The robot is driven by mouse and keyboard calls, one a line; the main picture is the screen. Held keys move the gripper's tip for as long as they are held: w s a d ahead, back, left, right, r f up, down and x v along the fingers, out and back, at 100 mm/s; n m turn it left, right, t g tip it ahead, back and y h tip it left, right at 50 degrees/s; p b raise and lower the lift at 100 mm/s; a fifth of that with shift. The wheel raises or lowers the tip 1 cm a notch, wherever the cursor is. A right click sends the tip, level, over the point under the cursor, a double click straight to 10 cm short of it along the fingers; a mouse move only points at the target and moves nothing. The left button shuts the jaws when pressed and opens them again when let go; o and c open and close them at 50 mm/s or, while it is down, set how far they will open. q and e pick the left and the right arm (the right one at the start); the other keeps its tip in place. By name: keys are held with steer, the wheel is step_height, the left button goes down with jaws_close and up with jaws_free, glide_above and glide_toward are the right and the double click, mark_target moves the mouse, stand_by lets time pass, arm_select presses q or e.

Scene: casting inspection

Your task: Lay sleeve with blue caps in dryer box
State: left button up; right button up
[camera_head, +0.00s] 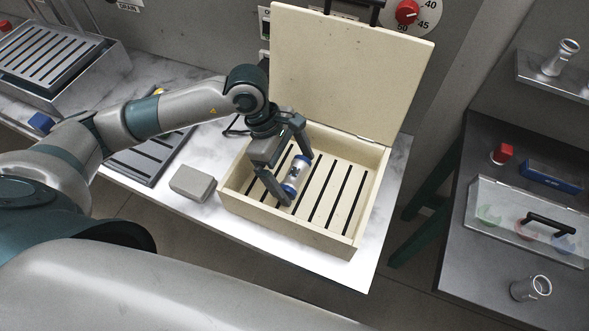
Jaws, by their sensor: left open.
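The dryer box (289,233) is a cream box with a slatted floor, and its lid (350,65) stands open at the back. A silvery sleeve with blue caps (295,175) lies in the left part of the box, slanting across the slats. My left gripper (288,178) reaches down into the box with its fingers open, around or just above the sleeve. Whether the fingers touch it I cannot tell. My right gripper is not in view.
A grey block (193,184) lies left of the box, beside a dark slotted tray (150,160). A slotted metal drain unit (50,55) stands far left.

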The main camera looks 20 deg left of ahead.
arm_select(q)
steer(key=shift+r, duration=0.2)
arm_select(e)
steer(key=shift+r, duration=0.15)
arm_select(q)
steer(key=shift+w+a+r, duration=0.1)
steer(key=shift+a+r, duration=0.05)
steer(key=shift+r, duration=0.15)
steer(key=b+v, duration=0.3)
steer(key=v, duration=0.8)
steer(key=shift+b, duration=0.35)
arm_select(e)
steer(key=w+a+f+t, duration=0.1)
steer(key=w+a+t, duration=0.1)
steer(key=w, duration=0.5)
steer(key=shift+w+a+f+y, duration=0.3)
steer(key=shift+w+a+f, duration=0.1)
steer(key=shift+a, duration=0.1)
arm_select(q)
steer(key=shift+a, duration=0.1)
